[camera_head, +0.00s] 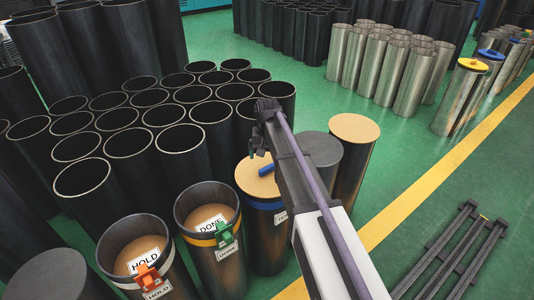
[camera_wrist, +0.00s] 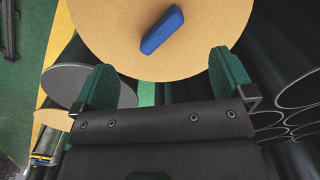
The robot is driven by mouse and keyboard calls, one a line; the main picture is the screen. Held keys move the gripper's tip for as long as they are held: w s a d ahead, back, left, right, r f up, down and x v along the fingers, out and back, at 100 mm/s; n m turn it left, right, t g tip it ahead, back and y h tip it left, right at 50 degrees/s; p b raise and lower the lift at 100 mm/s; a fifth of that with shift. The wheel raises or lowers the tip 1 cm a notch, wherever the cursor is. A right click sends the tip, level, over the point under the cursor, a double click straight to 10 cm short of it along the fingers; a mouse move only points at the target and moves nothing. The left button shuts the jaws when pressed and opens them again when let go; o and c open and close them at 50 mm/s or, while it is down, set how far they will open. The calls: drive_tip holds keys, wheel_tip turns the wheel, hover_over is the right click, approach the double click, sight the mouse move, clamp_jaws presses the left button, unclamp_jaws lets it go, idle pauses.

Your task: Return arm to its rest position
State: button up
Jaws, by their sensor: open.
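My arm reaches from the lower right up to the middle of the head view, and my gripper (camera_head: 258,152) hangs at its far end. In the wrist view my gripper (camera_wrist: 165,72) has its two green fingers wide apart with nothing between them. A tan lid (camera_head: 248,180) with a blue handle (camera_head: 266,170) tops a dark cylinder with a blue band, close to the gripper. In the wrist view the tan lid (camera_wrist: 210,28) and its blue handle (camera_wrist: 162,30) lie beyond the fingertips, apart from them. The arm hides part of this cylinder.
Open black cylinders (camera_head: 180,138) crowd the left. A grey-topped cylinder (camera_head: 322,150) and a tan-topped one (camera_head: 354,128) stand right of the arm. Green floor (camera_head: 400,150) lies open to the right.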

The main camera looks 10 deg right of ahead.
wheel_tip(320, 180, up, 4)
drive_tip(key=shift+f+p, duration=0.1)
drive_tip(key=shift+p, duration=0.85)
drive_tip(key=s+r+n+p, duration=0.1)
drive_tip(key=s+n, duration=0.2)
drive_tip(key=s, duration=2.4)
wheel_tip(320, 180, up, 14)
drive_tip(key=w+p, duration=0.1)
drive_tip(key=p, duration=1.2)
drive_tip(key=shift+w+f+p, duration=0.15)
drive_tip(key=shift+p, duration=0.15)
